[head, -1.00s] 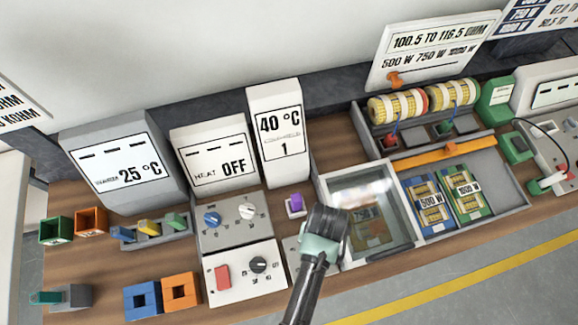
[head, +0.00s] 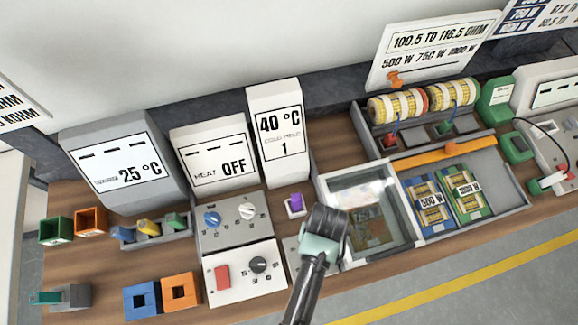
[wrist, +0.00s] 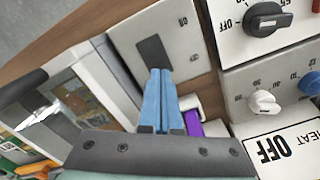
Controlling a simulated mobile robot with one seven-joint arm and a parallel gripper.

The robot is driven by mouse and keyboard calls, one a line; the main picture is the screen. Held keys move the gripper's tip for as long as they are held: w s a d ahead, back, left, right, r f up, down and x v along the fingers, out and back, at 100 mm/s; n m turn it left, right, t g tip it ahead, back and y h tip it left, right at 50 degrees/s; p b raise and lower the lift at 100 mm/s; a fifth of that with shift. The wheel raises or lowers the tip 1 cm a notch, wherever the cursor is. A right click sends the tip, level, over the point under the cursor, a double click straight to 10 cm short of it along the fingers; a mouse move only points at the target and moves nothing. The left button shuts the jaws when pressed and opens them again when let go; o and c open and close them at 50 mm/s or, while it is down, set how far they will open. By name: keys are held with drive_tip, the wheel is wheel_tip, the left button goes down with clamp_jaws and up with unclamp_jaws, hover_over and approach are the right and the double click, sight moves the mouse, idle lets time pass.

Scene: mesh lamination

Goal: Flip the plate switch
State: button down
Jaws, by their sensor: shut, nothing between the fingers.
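A dark rocker switch (wrist: 154,58) sits on a small grey panel in the wrist view, with ON and OFF style marks beside it. I take it as the plate switch. In the head view that panel (head: 291,247) is partly hidden behind my arm, and the switch is not visible. My gripper (wrist: 162,74) is shut and empty; its two blue fingers lie together. Their tips are at the lower end of the rocker; whether they touch it I cannot tell. In the head view my gripper (head: 327,225) is over the panel's right side, its fingertips hidden.
A purple block (head: 296,203) in a white holder stands just behind the panel. A glass-topped box (head: 358,179) is right of my gripper. Left are the heat control panel (head: 229,220) and a panel with a red switch (head: 222,279).

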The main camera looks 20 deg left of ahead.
drive_tip(key=shift+f+b, duration=0.6)
drive_tip(key=shift+f, duration=0.35)
drive_tip(key=shift+r, duration=0.1)
wheel_tip(320, 180, up, 7)
drive_tip(key=p, duration=0.7)
drive_tip(key=shift+p, duration=0.3)
idle(0.5)
